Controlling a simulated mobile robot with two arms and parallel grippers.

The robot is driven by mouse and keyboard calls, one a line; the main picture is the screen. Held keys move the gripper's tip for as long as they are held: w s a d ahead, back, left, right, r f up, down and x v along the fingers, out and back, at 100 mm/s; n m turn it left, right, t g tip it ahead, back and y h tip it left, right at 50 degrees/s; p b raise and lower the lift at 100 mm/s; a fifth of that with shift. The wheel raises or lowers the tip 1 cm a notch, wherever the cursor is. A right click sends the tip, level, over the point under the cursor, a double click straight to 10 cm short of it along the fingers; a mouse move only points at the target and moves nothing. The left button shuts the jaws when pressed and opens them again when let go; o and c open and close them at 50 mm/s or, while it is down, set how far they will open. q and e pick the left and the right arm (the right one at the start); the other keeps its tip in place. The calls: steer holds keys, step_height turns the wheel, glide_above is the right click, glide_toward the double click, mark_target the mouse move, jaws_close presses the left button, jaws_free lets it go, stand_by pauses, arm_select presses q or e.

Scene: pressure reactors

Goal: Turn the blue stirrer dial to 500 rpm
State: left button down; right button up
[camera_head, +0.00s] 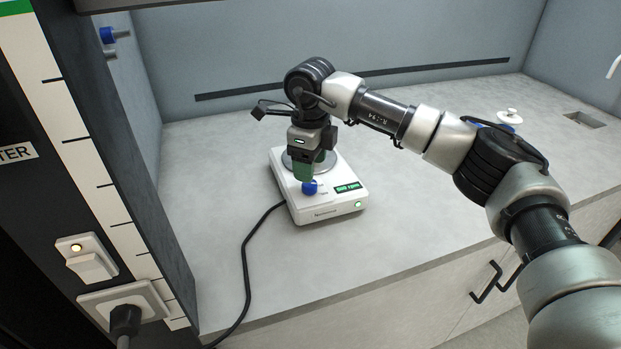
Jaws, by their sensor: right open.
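The blue stirrer dial (309,188) sits on the front face area of a white magnetic stirrer (328,204) on the bench. A small green-lit display (348,187) beside the dial shows a number followed by "rpm"; its first digit is too small to read surely. My right gripper (308,175) points down just above and behind the dial, with green fingertips. It is open with nothing held between the fingers. Whether a fingertip touches the dial cannot be told. The gripper hides part of the round stirrer plate (288,160). My left gripper is out of view.
A black cable (247,262) runs from the stirrer over the bench front. A dark panel with a switch (86,257) and plugged socket stands at left. A white-lidded object (510,116) and a sink recess (585,119) lie at the back right. Bench left of the stirrer is clear.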

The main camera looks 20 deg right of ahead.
step_height(320, 180, up, 6)
steer(key=shift+f, duration=0.2)
stand_by(0.4)
